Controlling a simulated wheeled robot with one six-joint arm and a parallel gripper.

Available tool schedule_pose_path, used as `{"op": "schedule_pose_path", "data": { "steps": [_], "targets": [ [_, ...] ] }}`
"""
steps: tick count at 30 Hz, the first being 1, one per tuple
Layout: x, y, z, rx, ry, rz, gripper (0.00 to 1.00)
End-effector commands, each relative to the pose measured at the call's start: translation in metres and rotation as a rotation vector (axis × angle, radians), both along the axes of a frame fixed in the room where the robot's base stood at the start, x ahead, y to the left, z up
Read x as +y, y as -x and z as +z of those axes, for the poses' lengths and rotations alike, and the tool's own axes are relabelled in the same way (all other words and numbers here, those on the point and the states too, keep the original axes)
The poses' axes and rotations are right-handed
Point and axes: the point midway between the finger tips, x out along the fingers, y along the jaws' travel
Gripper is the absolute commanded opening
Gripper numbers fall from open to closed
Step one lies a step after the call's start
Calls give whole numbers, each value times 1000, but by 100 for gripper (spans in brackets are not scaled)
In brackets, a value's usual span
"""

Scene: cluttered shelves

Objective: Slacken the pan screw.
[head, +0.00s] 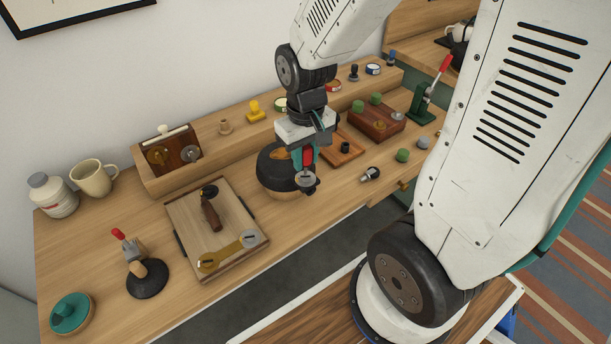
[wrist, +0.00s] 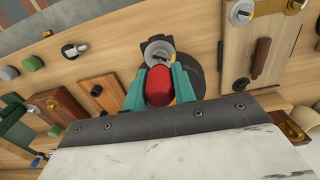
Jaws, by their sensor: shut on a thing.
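My gripper (wrist: 160,90) has its teal fingers closed on a red rounded knob (wrist: 159,87); the knob also shows in the head view (head: 308,157). A grey round metal piece with a slot (wrist: 158,50) sits just past the fingertips and overlaps the knob. In the head view, my gripper (head: 305,165) is low at the right side of a black round body on a pale wooden base (head: 285,193). An orange-brown part (head: 279,154) shows on that black body. I cannot tell which of these parts is the pan screw; the fingers hide the knob's sides.
Left of the gripper lies a framed wooden board (head: 183,228) with a brown handle, brass and grey discs. A red-handled clamp (head: 136,262) stands further left. To the right are a small tray (head: 346,150), a brown block with green knobs (head: 376,122), and a small cylinder (head: 370,174).

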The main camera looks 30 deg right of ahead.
Motion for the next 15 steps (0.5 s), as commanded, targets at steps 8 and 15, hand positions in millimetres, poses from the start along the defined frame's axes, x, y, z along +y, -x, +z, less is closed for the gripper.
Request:
{"op": "schedule_pose_path", "data": {
  "steps": [8, 15],
  "targets": [
    [0, 0, -5, 1, 0, 0, 5],
    [0, 0, -5, 0, 0, 0, 5]
  ]
}}
